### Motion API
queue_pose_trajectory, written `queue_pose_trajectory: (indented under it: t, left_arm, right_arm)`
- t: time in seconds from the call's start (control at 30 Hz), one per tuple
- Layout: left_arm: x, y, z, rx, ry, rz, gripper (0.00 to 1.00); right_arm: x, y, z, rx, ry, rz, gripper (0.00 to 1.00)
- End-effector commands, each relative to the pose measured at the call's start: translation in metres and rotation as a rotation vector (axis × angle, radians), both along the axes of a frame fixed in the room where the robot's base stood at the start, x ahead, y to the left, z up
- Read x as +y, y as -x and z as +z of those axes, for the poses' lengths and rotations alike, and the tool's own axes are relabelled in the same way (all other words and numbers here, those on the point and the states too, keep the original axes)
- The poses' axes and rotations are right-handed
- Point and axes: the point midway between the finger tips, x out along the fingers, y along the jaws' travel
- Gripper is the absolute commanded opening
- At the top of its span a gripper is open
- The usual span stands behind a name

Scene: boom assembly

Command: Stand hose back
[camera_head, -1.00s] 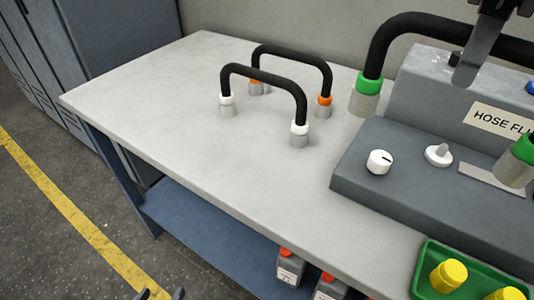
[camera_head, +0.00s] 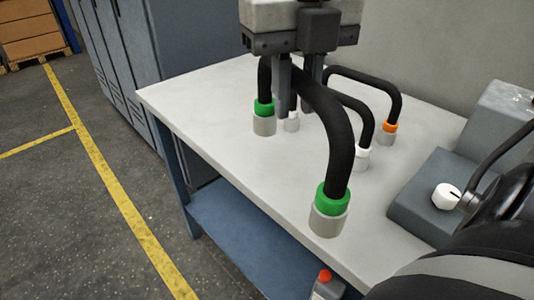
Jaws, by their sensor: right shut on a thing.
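My right gripper (camera_head: 298,80) is shut on the black hose with green collars (camera_head: 335,130). The hose is arched, with its two grey ends pointing down, at the left part of the table. Whether the ends touch the tabletop I cannot tell. Behind it stand a hose with white collars (camera_head: 362,125), partly hidden by the held hose and gripper, and a hose with orange collars (camera_head: 370,82), whose far end is hidden. My left gripper is not in view.
The light grey worktable (camera_head: 200,95) has free room at its left end. A grey machine (camera_head: 425,205) with a white knob (camera_head: 445,196) stands on the right, partly covered by my arm. A red-capped bottle (camera_head: 326,285) sits below on the blue shelf (camera_head: 235,235).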

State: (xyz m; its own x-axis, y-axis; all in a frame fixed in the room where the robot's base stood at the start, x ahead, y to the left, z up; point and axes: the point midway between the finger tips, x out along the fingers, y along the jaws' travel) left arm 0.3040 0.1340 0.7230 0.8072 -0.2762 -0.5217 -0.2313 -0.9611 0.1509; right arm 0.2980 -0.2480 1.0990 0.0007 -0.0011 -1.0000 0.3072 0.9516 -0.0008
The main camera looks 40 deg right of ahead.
Motion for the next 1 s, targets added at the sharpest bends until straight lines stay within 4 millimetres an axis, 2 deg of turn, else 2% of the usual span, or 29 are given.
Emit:
queue_pose_trajectory:
  t: [0.37, 0.5, 0.7, 0.87, 1.0]
  left_arm:
    - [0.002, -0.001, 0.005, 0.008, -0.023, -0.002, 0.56]
    - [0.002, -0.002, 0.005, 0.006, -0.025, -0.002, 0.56]
    - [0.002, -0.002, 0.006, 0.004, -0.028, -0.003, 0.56]
    - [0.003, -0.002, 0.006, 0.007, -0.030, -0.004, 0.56]
    - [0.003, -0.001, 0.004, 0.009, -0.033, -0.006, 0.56]
  right_arm:
    - [-0.056, -0.065, -0.036, 0.003, -0.002, 0.000, 0.00]
    - [-0.070, -0.080, -0.065, 0.005, -0.002, 0.003, 0.00]
    - [-0.082, -0.095, -0.086, 0.000, -0.001, 0.005, 0.00]
    - [-0.086, -0.098, -0.093, 0.001, -0.001, 0.004, 0.00]
    - [-0.087, -0.100, -0.111, 0.003, 0.000, 0.006, 0.00]
